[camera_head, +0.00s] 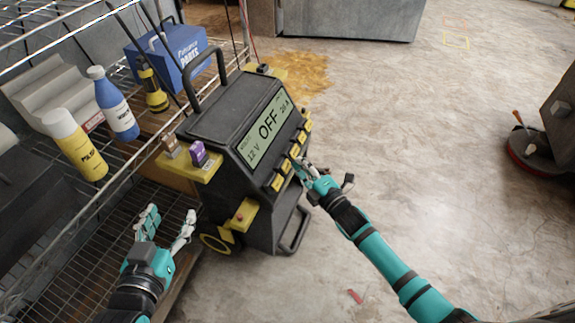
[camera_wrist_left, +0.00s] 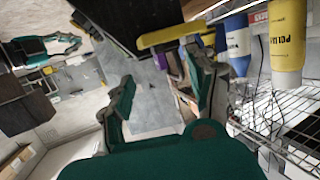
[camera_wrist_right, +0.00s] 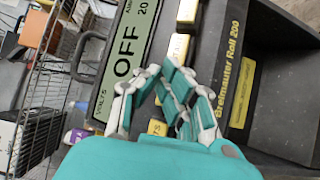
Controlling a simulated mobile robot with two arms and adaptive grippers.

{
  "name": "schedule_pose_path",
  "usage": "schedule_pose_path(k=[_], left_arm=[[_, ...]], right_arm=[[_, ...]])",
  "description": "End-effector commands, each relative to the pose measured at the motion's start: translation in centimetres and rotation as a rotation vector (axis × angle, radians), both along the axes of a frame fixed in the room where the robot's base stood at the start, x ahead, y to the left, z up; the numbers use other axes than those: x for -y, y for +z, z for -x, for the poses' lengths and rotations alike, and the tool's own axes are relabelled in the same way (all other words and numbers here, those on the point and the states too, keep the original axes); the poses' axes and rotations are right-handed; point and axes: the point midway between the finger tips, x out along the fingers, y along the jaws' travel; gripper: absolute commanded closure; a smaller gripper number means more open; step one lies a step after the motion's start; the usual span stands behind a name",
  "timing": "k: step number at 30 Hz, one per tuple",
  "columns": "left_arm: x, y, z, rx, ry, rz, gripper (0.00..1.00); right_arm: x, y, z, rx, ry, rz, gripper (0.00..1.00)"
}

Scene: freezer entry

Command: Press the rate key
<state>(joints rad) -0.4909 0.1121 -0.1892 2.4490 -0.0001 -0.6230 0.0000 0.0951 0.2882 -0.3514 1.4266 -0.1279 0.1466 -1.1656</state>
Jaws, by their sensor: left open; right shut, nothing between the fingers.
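A black wheeled charger (camera_head: 235,110) stands on the floor, its green display (camera_head: 267,130) reading 12 V, OFF and 20 A. A row of yellow keys (camera_head: 277,182) runs below the display; their labels are too small to read. In the right wrist view, a yellow key (camera_wrist_right: 178,47) shows just beyond the fingertips. My right gripper (camera_head: 294,162) is shut and empty at the middle of the key row, covering part of it; I cannot tell whether it touches a key. My left gripper (camera_head: 168,216) is open and empty, left of the charger.
A wire rack (camera_head: 60,240) along the left holds a yellow bottle (camera_head: 75,145), a blue-and-white bottle (camera_head: 113,105) and a blue parts box (camera_head: 170,50).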

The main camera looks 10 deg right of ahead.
Motion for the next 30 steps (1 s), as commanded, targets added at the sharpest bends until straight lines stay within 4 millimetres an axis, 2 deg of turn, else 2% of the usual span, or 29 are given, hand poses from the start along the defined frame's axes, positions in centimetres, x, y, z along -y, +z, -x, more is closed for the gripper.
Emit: schedule_pose_path(k=[8,30], left_arm=[[0.0,0.0,0.0,-0.009,0.001,-0.002,0.42],[-2.0,-5.9,4.2,-0.388,0.027,-0.092,0.42]], right_arm=[[0.1,0.1,0.1,0.0,0.0,0.0,1.0],[1.5,1.2,1.0,0.0,0.0,0.001,1.0]])
